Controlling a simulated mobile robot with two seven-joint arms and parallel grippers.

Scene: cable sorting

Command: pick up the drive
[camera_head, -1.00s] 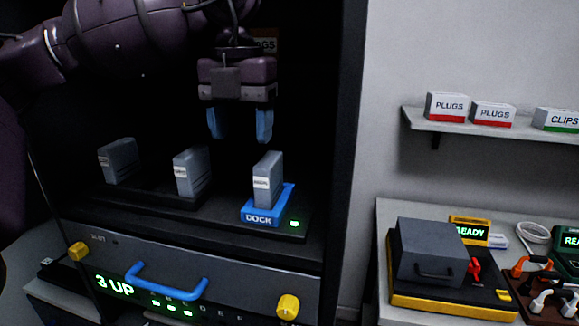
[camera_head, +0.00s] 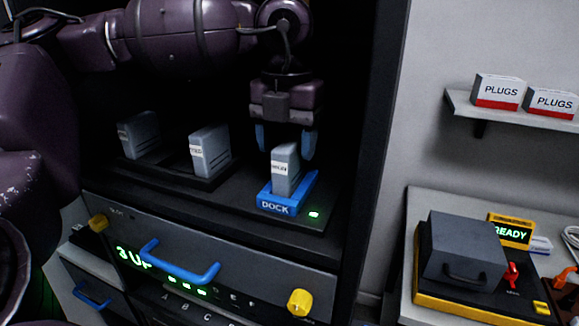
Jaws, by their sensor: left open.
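A grey drive (camera_head: 286,168) with a white label stands upright in the blue dock (camera_head: 277,206) on the dark shelf of the rack. Two more grey drives stand to the left, one in the middle (camera_head: 211,152) and one at the far left (camera_head: 139,134). My left gripper (camera_head: 285,143) points down over the docked drive. Its blue fingers are open and apart, with the drive's top at about fingertip height between them in the picture. Whether they touch it I cannot tell. My right gripper is not in view.
The rack's side post (camera_head: 375,140) stands to the right of the dock. Below is a front panel with a blue handle (camera_head: 180,264) and yellow knobs (camera_head: 300,302). A grey box on a black and yellow base (camera_head: 465,250) sits on the right bench.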

